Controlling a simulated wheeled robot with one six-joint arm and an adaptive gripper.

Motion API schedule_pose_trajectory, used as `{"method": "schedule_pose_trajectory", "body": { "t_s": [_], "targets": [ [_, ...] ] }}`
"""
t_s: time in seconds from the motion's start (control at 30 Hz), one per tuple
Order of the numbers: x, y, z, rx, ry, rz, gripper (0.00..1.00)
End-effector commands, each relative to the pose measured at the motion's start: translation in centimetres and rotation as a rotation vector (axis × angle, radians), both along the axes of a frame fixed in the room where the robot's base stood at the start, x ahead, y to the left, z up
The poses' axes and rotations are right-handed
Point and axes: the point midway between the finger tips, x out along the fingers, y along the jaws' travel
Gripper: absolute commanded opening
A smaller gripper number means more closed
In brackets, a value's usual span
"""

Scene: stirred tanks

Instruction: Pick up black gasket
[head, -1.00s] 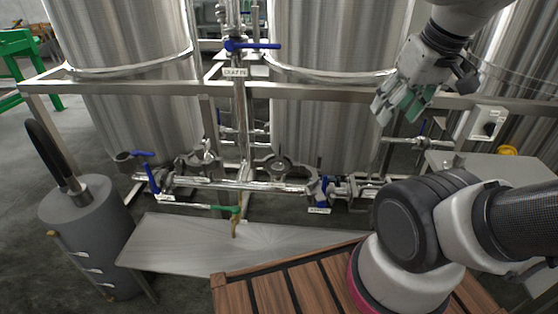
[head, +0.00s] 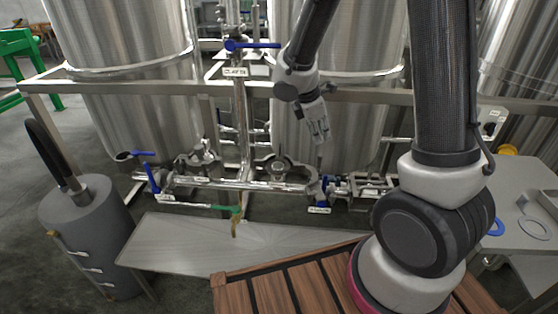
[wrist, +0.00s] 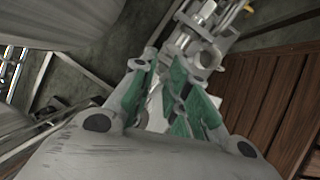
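I cannot make out a black gasket in either view. My gripper (head: 320,138) hangs in front of the right-hand middle tank, above the pipework, with its fingers pointing down. In the wrist view its two green-padded fingers (wrist: 162,62) stand apart with a narrow gap, and I see nothing held between them. On the side table at the right lie a blue ring (head: 498,228) and a pale grey ring (head: 531,229). My arm hides part of that table.
Metal pipework (head: 240,184) with blue-handled valves runs low in front of the tanks, below a steel frame rail (head: 130,87). A bare metal bench (head: 190,243) stands in front. The side table (head: 515,190) is at right, a grey cylinder (head: 90,235) at left.

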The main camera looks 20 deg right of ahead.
Motion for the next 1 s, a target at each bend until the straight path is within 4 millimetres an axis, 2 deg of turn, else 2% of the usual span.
{"method": "schedule_pose_trajectory", "body": {
  "t_s": [0.03, 0.13, 0.23, 0.3, 0.4, 0.53, 1.0],
  "targets": [
    [1.6, 1.3, -1.7, -0.018, 0.038, 0.161, 0.16],
    [4.9, 4.3, -4.1, -0.046, 0.093, 0.543, 0.16],
    [7.4, 6.8, -3.9, -0.069, 0.097, 0.845, 0.16],
    [8.3, 8.3, -3.6, -0.087, 0.099, 1.010, 0.16],
    [8.7, 9.5, -3.6, -0.101, 0.110, 1.164, 0.16],
    [8.9, 9.7, -3.9, -0.114, 0.124, 1.232, 0.16],
    [10.0, 9.0, -7.0, -0.114, 0.128, 1.231, 0.16]
  ]
}}
